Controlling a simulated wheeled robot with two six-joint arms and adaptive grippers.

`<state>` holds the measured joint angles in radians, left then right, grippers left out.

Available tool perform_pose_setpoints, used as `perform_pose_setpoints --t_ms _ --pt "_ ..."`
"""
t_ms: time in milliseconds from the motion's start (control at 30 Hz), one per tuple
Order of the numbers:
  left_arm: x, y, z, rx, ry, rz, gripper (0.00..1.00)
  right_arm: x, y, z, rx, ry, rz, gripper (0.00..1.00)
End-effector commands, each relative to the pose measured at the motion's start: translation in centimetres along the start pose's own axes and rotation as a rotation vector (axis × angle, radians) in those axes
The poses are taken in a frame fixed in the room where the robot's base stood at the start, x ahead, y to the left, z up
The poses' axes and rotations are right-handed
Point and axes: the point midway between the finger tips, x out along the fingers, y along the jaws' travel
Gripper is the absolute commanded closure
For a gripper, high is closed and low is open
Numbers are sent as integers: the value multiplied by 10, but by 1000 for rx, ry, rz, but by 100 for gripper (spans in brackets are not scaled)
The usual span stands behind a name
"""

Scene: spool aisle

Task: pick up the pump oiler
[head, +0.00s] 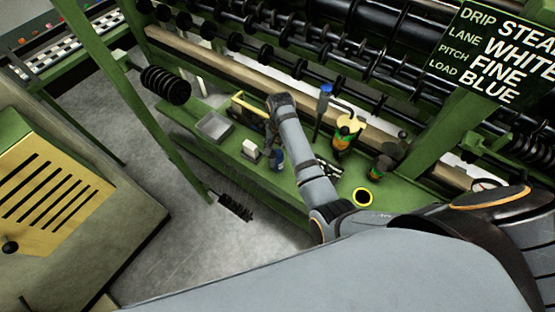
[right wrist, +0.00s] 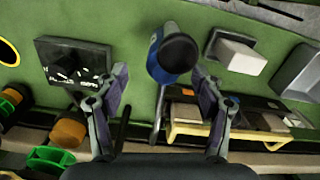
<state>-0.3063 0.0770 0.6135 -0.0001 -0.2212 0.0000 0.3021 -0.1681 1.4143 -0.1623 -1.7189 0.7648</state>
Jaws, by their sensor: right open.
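A blue can with a black round top and a thin dark spout, which looks like the pump oiler (right wrist: 176,56), stands on the green shelf. In the head view the blue can (head: 278,159) shows just below my right wrist. My right gripper (right wrist: 160,76) is open, with its fingers apart on either side of the line to the can and nothing held. In the head view the right gripper (head: 272,130) is mostly hidden by its own wrist. I cannot tell how high the fingertips are above the shelf. My left gripper is not in view.
A white block (right wrist: 236,55) stands close beside the can, and a metal tray (head: 214,125) lies farther left. A yellow-edged crate (right wrist: 188,133) is behind it.

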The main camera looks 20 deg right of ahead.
Motion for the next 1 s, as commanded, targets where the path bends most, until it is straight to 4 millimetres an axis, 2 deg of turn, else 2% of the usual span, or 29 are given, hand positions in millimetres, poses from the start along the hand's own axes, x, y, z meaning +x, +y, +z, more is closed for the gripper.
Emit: perform_pose_setpoints --t_ms 167,400,667,1000 --pt "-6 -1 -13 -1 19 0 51 9 -2 1 -1 -2 2 32" --pt "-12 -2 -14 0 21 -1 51 47 -6 2 0 0 1 32" --pt "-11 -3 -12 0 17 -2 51 52 -6 2 0 0 -1 32" --pt "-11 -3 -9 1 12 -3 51 52 -6 2 0 0 0 77"
